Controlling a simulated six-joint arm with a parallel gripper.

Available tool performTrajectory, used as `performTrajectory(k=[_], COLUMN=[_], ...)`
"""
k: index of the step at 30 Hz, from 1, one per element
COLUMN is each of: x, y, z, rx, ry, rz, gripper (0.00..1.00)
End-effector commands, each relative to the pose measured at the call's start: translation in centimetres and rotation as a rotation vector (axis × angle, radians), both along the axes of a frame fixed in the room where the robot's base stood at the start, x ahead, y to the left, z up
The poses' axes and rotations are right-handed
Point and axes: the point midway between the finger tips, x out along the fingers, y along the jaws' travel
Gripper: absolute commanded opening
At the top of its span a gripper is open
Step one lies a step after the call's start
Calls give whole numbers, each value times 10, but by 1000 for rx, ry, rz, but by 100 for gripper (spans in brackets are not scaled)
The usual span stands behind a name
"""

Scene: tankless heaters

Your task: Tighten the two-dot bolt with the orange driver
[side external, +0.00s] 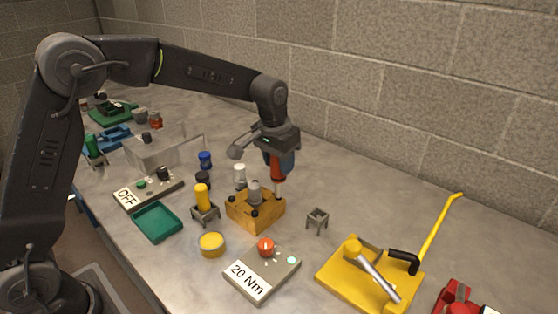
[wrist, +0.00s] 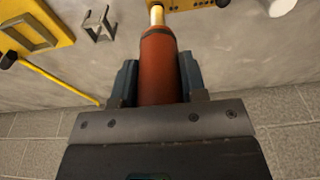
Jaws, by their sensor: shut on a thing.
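My gripper (wrist: 160,85) is shut on the orange driver (wrist: 160,55), which points shaft-first away from the wrist. In the side external view the orange driver (side external: 277,168) hangs upright from my gripper (side external: 279,155), its shaft reaching down to the back right part of the wooden block (side external: 262,222). The block carries several dark bolts and a grey cylinder (side external: 254,192). In the wrist view the shaft tip is cut off at the top edge, by the block (wrist: 190,5). I cannot make out the dot marks or whether the tip sits on a bolt.
An empty grey holder (side external: 317,219) stands right of the block, and a yellow-handled tool (side external: 201,197) in a stand at its left. The 20 Nm box (side external: 258,280) is in front. A yellow plate (side external: 335,284) with a long handle lies right. A green tray (side external: 157,222) is left.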

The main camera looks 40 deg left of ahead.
Motion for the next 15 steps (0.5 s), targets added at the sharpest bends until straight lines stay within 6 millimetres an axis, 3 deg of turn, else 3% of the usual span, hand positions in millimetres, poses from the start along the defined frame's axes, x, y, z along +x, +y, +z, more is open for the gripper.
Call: performTrajectory(k=[6,15], x=[0,0], y=[0,0], z=[1,24], rx=[1,0], ry=[3,-1], rz=[0,0], gripper=[15,15])
